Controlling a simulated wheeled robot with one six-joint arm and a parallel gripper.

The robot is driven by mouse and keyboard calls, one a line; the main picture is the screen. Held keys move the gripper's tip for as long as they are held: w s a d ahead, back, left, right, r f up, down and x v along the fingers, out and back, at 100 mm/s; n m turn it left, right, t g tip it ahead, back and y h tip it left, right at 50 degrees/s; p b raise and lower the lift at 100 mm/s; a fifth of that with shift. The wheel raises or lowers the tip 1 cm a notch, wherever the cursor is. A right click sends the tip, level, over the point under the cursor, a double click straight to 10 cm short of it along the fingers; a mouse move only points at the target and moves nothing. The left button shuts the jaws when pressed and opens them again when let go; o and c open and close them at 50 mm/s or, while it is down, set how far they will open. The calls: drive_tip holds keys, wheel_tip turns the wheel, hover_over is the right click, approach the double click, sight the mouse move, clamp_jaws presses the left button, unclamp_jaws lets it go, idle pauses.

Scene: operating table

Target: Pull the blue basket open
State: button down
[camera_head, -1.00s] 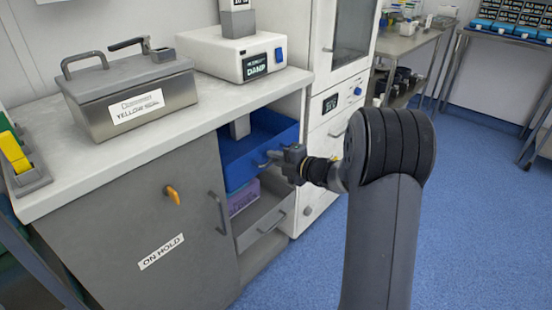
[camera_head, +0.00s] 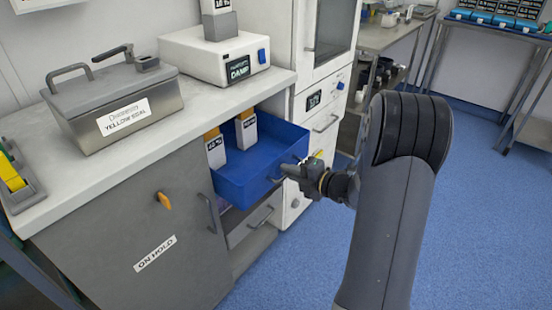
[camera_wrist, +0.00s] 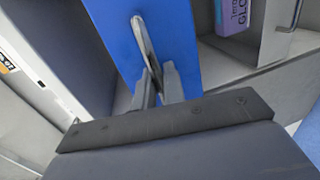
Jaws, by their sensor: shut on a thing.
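The blue basket (camera_head: 247,184) is pulled well out of the cabinet under the white counter. Two grey bottles with orange caps (camera_head: 246,130) stand inside it. My gripper (camera_head: 301,172) is at the basket's front right, shut on its handle. In the wrist view, the two fingers (camera_wrist: 158,88) close around the grey metal handle (camera_wrist: 145,45) on the blue front face (camera_wrist: 172,35).
A grey drawer (camera_head: 255,220) with a handle sits below the basket. A grey cabinet door (camera_head: 135,235) labelled "ON HOLD" is to its left. A metal box (camera_head: 112,105) stands on the counter. Blue floor to the right is open.

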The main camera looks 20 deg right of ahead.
drive_tip(key=f+p+v, duration=0.3)
drive_tip(key=p+v, duration=0.3)
drive_tip(key=v, duration=1)
drive_tip(key=shift+s+d+f+p, duration=0.2)
drive_tip(key=shift+s+p, duration=0.15)
drive_tip(key=shift+p, duration=0.05)
drive_tip(key=c, duration=1.9)
unclamp_jaws()
drive_tip(key=p+v, duration=0.1)
drive_tip(key=v, duration=0.9)
drive_tip(key=shift+s+d+p, duration=0.2)
drive_tip(key=shift+s+p, duration=0.15)
drive_tip(key=shift+p, duration=0.05)
drive_tip(key=b+x, duration=0.2)
drive_tip(key=x, duration=0.9)
drive_tip(key=shift+w+r, duration=0.1)
drive_tip(key=shift+w, duration=0.05)
